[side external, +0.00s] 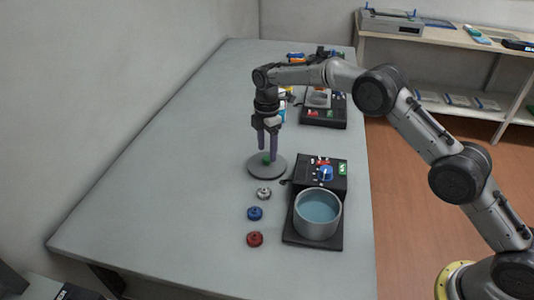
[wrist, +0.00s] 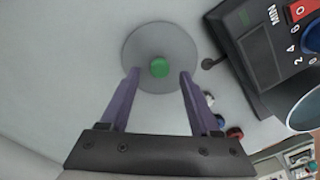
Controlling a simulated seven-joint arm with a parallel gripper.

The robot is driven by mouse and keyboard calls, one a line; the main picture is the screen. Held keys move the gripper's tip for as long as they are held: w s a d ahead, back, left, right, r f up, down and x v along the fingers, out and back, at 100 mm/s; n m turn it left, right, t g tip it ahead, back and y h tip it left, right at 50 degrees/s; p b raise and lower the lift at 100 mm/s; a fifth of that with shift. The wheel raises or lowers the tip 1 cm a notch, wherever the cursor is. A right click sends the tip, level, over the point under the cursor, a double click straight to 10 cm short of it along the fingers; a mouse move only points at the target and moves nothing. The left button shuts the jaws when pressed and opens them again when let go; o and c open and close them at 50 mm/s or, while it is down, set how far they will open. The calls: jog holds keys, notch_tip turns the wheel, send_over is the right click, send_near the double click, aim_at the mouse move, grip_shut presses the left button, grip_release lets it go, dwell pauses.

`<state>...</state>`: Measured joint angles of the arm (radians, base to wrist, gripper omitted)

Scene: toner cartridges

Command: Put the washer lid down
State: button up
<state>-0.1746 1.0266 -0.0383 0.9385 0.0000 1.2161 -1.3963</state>
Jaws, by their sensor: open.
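The washer lid, a round grey disc (side external: 277,171) with a green knob (side external: 266,158), lies flat on the table left of the washer. It also shows in the wrist view as a grey disc (wrist: 137,47) with its green knob (wrist: 159,67). My gripper (side external: 267,154) is open above the lid, with its purple fingers pointing down. In the wrist view the knob appears between the two fingertips (wrist: 160,72), with space on both sides. The washer is a dark unit with a grey pot (side external: 318,228) of bluish liquid, open at the top, and a blue dial (side external: 325,174).
A silver-grey cap (side external: 264,194), a blue cap (side external: 255,214) and a red cap (side external: 255,239) stand in a row left of the pot. Another control unit (side external: 323,116) stands farther back. The table's left side is clear. A shelf (side external: 450,40) is behind.

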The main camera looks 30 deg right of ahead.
aim_at(268, 158)
notch_tip(268, 158, up, 10)
jog(key=shift+f, duration=0.15)
jog(key=s+d+r+m+t, duration=0.1)
jog(key=s+d+r+m, duration=0.3)
jog(key=s+r, duration=0.45)
jog(key=s+d+r+m+t, duration=0.25)
jog(key=s+r+m, duration=0.25)
jog(key=s+r, duration=0.4)
jog(key=s+d+f+m, duration=0.1)
jog(key=s+f+m, duration=0.1)
jog(key=s, duration=0.6)
jog(key=s+d+f+m+t, duration=0.1)
jog(key=s+f+m, duration=0.2)
jog(key=s, duration=0.6)
jog(key=s+d+f+m+t, duration=0.1)
jog(key=s+d+f+m, duration=0.1)
jog(key=s, duration=0.7)
jog(key=shift+f+m, duration=0.45)
jog(key=shift+m, duration=0.55)
